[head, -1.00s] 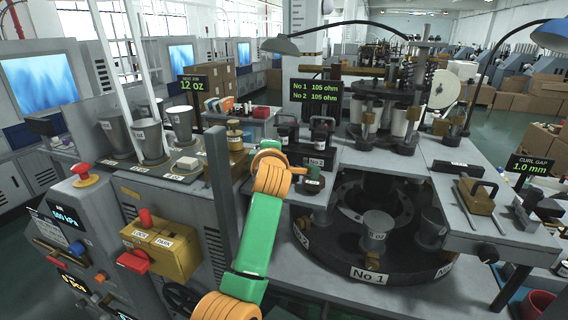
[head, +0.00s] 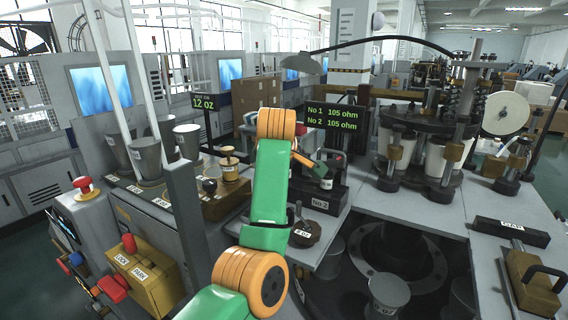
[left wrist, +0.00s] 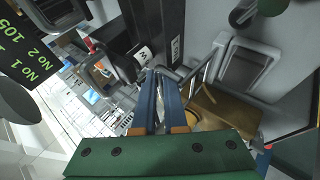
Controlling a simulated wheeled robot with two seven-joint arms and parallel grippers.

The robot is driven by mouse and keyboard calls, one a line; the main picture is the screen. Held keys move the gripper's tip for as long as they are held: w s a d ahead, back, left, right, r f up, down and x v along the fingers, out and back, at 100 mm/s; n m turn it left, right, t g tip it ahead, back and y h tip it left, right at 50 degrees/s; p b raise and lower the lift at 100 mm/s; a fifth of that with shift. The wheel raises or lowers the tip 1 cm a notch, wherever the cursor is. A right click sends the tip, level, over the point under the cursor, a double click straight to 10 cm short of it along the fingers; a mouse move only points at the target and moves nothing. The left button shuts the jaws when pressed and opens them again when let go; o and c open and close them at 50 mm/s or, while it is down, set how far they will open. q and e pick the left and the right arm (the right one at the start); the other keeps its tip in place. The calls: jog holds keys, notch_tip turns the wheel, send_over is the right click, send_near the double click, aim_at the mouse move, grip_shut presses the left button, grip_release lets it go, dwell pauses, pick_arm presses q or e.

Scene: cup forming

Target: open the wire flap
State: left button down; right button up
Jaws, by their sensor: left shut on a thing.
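My left gripper shows in the left wrist view (left wrist: 160,74) with its two blue fingers close together. A thin pale metal wire (left wrist: 208,66), which looks like the wire flap, runs down to the fingertips, and the jaws are shut on it. The exact grip point is too small to tell. In the head view my orange and green left arm reaches to the black No 2 block (head: 318,201). The hand there is small and partly hidden behind the arm, and I cannot make out the flap. My right gripper is not in view.
The ohm display (head: 334,117) stands just behind the hand. The brass-topped stand (head: 229,165) and grey cups (head: 187,141) are to the left. The dark round turntable (head: 400,252) lies to the right, and a brass tool with a handle (head: 533,285) rests on the right-hand table.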

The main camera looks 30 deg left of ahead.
pick_arm(q)
jog(key=shift+r+g+p, duration=0.1)
jog(key=shift+g+p, duration=0.4)
jog(key=shift+p, duration=0.2)
jog(key=shift+f, duration=0.3)
jog(key=c, duration=1.2)
grip_release()
jog(key=shift+c, duration=0.2)
jog(key=shift+s+a, duration=0.1)
jog(key=shift+a, duration=0.1)
